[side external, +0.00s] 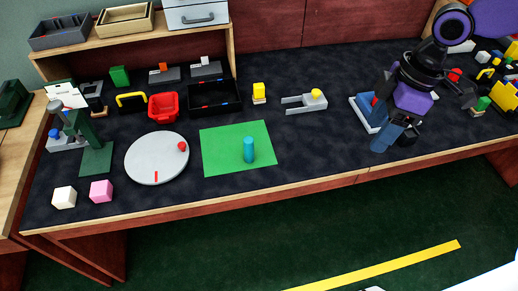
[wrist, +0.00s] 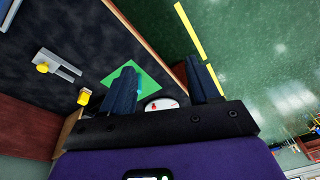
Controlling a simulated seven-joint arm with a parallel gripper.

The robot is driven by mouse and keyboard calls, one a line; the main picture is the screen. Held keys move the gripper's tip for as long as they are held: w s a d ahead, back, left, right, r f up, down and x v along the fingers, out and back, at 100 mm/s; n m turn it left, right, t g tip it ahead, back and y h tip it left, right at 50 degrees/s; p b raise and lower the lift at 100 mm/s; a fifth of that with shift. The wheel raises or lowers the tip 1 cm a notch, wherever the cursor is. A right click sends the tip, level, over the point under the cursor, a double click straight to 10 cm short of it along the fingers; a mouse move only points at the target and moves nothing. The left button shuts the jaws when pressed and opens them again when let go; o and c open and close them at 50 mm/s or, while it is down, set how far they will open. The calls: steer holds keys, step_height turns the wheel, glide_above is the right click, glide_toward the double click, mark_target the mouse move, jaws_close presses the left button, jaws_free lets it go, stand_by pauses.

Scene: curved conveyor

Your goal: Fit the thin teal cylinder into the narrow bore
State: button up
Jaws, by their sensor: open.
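The thin teal cylinder (side external: 249,149) stands upright on the green mat (side external: 222,160) in the side external view. In the wrist view the green mat (wrist: 152,70) shows beyond the fingers, and the cylinder is mostly hidden behind the left finger. My gripper (side external: 385,147) is high at the right of the side external view, well to the right of the cylinder and holding nothing. Its two dark blue fingers stand apart in the wrist view (wrist: 161,62). I cannot make out a narrow bore in either view.
A grey disc (side external: 150,163) with a red ball lies left of the mat. A grey forked piece (side external: 300,106) and a yellow block (side external: 259,91) stand behind it. A blue-grey fixture (side external: 366,113) is beside my gripper. The table front right of the mat is clear.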

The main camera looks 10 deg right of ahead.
steer(key=w+a+f+y, duration=0.1)
steer(key=w+a+f, duration=0.3)
steer(key=w+a, duration=0.65)
steer(key=t, duration=0.1)
glide_toward(252, 140)
steer(key=shift+y, duration=0.4)
steer(key=x, duration=0.5)
steer(key=shift+s+f, duration=0.15)
steer(key=shift+d+x, duration=0.15)
steer(key=shift+x, duration=0.95)
steer(key=shift+d+x, duration=0.15)
steer(key=shift+x, duration=1.7)
jaws_close()
steer(key=shift+t, duration=0.3)
